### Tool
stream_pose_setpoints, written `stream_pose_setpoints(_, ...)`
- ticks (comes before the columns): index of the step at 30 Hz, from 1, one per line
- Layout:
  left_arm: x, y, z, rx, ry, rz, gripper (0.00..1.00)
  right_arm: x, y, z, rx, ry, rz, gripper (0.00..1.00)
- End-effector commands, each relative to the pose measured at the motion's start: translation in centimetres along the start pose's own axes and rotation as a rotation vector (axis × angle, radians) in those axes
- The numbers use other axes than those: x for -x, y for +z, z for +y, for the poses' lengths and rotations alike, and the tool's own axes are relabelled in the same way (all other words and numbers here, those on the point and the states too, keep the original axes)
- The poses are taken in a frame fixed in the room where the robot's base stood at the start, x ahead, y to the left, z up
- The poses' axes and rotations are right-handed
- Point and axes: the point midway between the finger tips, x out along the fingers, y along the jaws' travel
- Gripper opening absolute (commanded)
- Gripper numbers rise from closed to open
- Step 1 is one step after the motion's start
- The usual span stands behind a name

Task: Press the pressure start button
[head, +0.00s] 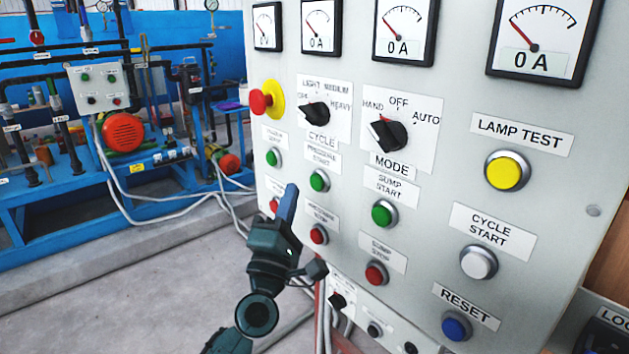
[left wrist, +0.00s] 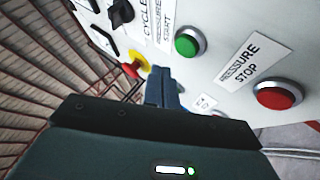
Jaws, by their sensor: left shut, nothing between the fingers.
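The pressure start button (head: 320,181) is a green button in a silver ring on the grey control panel, under a label ending in "START". In the left wrist view, the green button (left wrist: 188,43) is at top centre beside its "PRESSURE START" label. My left gripper (head: 289,192) is shut and empty, its blue fingers pointing up in front of the panel, just left of and below the button in the head view. In the left wrist view, the fingertips (left wrist: 161,76) are left of and below the green button, apart from it in the picture. My right gripper is out of view.
The red pressure stop button (head: 319,235) is below; it also shows in the left wrist view (left wrist: 278,95). Nearby are another green button (head: 273,157), the sump start button (head: 383,213), a mode knob (head: 388,134) and a red-and-yellow emergency stop (head: 262,101). Blue-framed machinery stands behind left.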

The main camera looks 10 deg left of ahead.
Motion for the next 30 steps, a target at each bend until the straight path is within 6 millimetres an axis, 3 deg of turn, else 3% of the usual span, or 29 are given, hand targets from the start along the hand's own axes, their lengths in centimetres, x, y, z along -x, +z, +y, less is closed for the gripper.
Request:
stream_pose_setpoints(9,1.9,-1.4,1.4,0.000,0.000,-0.001,0.00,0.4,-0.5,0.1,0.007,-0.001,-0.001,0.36)
stream_pose_setpoints(30,2.4,-1.2,1.1,-0.022,-0.013,-0.010,0.00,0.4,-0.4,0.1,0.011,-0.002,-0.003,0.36)
